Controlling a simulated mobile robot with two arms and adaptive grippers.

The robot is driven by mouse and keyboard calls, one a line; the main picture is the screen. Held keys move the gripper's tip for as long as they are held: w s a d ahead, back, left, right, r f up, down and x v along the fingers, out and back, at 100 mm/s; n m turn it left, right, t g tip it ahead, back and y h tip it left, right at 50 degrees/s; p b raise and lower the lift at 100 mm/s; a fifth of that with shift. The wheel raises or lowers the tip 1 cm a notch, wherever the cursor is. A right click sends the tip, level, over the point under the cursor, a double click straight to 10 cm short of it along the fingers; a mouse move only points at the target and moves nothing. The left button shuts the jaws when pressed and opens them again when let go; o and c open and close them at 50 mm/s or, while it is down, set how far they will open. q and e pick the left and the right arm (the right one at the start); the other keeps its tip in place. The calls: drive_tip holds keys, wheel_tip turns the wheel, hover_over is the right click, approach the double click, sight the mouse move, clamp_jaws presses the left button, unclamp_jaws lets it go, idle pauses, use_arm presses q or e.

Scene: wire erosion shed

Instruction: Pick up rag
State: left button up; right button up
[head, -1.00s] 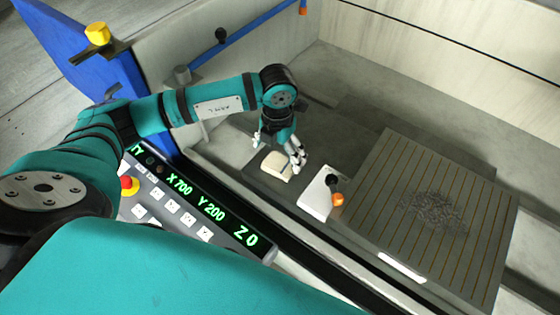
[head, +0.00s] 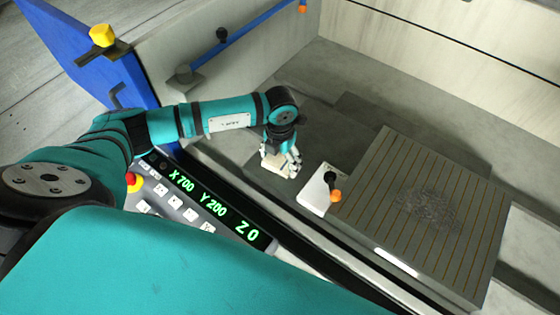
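The rag (head: 279,168) is a small cream cloth pad on the dark flat surface inside the machine tank, left of the white box. My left gripper (head: 281,166) is down over it, with its pale fingers spread on either side of the rag. The fingers and the gripper body hide much of the rag. The fingers look apart, and I cannot see a firm grip on the cloth. My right gripper is not in view.
A white box (head: 313,198) with a black knob and an orange knob stands just right of the gripper. Beyond it is a slotted plate (head: 380,210) with a grey pile of shavings or wire (head: 428,208). A control panel (head: 205,200) and the tank's front edge lie nearer me.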

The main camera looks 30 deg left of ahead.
sight(280, 163)
use_arm(q)
drive_tip(key=c, duration=0.4)
drive_tip(key=shift+w+r+b, duration=0.1)
drive_tip(key=shift+r+b, duration=0.45)
drive_tip(key=shift+r, duration=0.3)
drive_tip(key=shift+s+d+r+b, duration=0.1)
drive_tip(key=shift+s+r+b, duration=0.2)
drive_tip(key=shift+r, duration=0.15)
drive_tip(key=shift+s+d+r+b, duration=0.1)
drive_tip(key=shift+s+r+b, duration=0.15)
drive_tip(key=shift+r, duration=0.15)
drive_tip(key=shift+s+d+r+b, duration=0.3)
drive_tip(key=shift+s+d+b, duration=0.55)
drive_tip(key=shift+s, duration=1.45)
drive_tip(key=shift+s+d+r+b, duration=0.4)
drive_tip(key=shift+s+d, duration=0.7)
drive_tip(key=shift+s, duration=1.25)
drive_tip(key=shift+s+d+r+b, duration=0.15)
drive_tip(key=shift+s+d+b, duration=0.75)
drive_tip(key=shift+s, duration=1.4)
